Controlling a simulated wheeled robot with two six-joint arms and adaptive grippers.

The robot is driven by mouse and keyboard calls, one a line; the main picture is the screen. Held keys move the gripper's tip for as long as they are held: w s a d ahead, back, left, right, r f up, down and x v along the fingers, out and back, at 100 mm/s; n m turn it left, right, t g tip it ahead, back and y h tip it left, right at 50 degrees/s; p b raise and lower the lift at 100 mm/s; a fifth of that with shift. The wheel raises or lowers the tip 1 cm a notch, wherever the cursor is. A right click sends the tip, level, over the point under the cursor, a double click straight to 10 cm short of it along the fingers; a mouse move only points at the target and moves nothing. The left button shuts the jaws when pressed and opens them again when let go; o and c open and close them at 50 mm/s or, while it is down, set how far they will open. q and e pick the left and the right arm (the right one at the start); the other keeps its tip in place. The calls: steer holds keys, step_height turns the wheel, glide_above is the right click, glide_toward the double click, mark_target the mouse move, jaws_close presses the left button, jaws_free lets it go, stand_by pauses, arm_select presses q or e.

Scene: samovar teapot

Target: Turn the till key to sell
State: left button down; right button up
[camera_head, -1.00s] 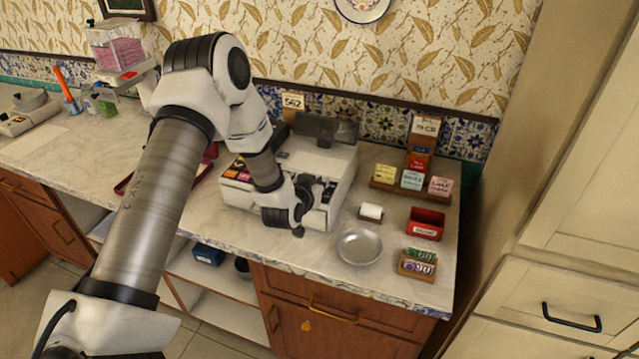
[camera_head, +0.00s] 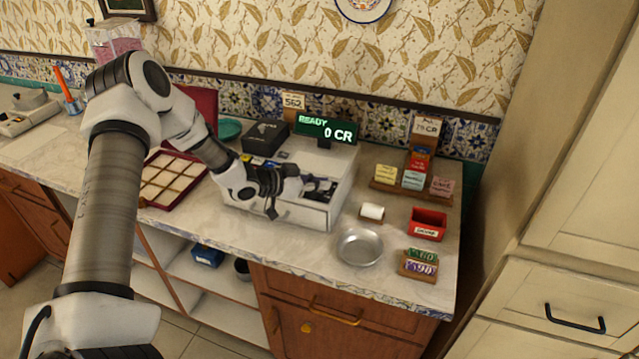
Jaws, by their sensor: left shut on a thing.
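The white till (camera_head: 312,214) stands on the marble counter against the tiled wall. Its display (camera_head: 326,131) is lit and reads "READY 0 CR" in pale letters on green. My left gripper (camera_head: 274,190) is at the till's front upper edge, tilted sideways, its dark fingers shut. The till key is hidden by the fingers, so I cannot see its angle. My right gripper is not in view.
A red compartment tray (camera_head: 172,180) lies left of the till, and a dark box (camera_head: 264,138) sits behind. To the right are a paper roll (camera_head: 372,211), a metal dish (camera_head: 360,247), a red bin (camera_head: 428,224) and a ticket rack (camera_head: 411,187).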

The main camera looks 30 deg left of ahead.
arm_select(q)
steer(key=shift+m+h, duration=0.3)
steer(key=shift+m, duration=0.1)
steer(key=c, duration=1.3)
jaws_free()
steer(key=shift+c, duration=0.2)
steer(key=shift+o, duration=0.4)
steer(key=shift+w+g, duration=0.1)
steer(key=shift+g, duration=0.2)
steer(key=v, duration=0.7)
steer(key=shift+s, duration=0.2)
